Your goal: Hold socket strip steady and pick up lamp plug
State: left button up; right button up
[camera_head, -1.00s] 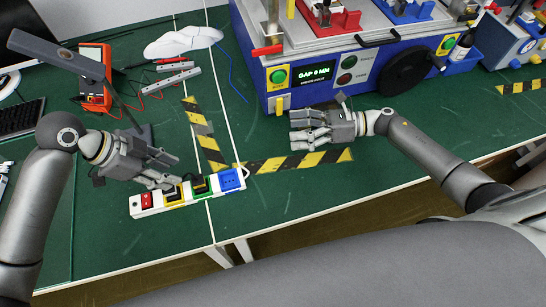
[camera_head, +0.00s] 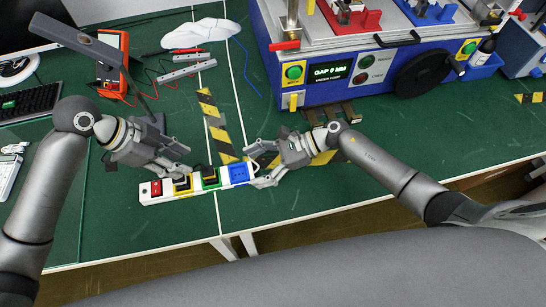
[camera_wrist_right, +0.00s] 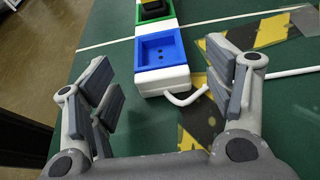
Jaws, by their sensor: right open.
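The white socket strip (camera_head: 213,188) lies on the green table with a red switch and yellow, green and blue sockets. A black plug (camera_head: 183,184) sits in the yellow socket and another black plug (camera_head: 209,174) in the green one; I cannot tell which is the lamp's. The blue socket (camera_wrist_right: 159,48) is empty. My left gripper (camera_head: 188,160) is open just above and behind the yellow socket, its fingers apart. My right gripper (camera_head: 253,167) is open at the strip's blue end. In the right wrist view its fingers (camera_wrist_right: 160,90) stand on either side of the strip end, apart from it.
A grey desk lamp (camera_head: 78,38) and an orange multimeter (camera_head: 112,62) stand at left. A blue test machine (camera_head: 330,80) stands behind my right gripper. A white cord (camera_wrist_right: 190,95) leaves the strip's blue end. Striped tape (camera_head: 214,120) marks the table. The front right tabletop is clear.

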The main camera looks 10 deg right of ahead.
jog(key=shift+x, duration=1.5)
